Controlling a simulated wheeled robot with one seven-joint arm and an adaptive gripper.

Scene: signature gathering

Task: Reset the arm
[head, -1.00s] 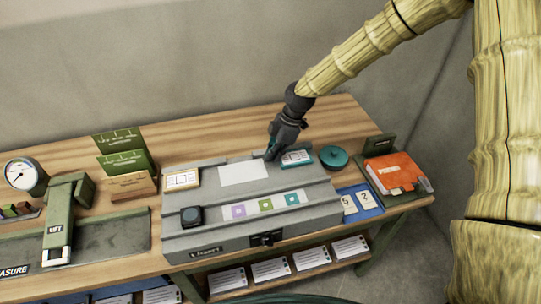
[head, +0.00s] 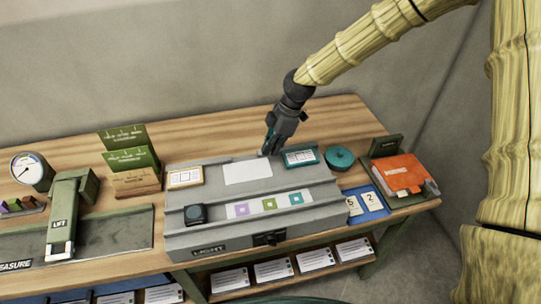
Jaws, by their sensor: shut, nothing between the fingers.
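My gripper (head: 268,150) is dark grey and points down over the back part of the grey box labelled LIGHT (head: 225,238). It is shut and empty. Its fingertips are just behind and right of a blank white sheet (head: 247,171) on the box, and left of a teal-framed card (head: 301,157). I cannot tell whether the fingertips touch the box. My bamboo-like arm comes in from the upper right.
A round teal object (head: 339,157), an orange book (head: 400,172) and a blue tray (head: 375,210) with number cards are on the right. A green LIFT device (head: 60,222), a gauge (head: 29,170) and green cards (head: 128,144) are on the left. Bare wood (head: 215,138) lies behind the box.

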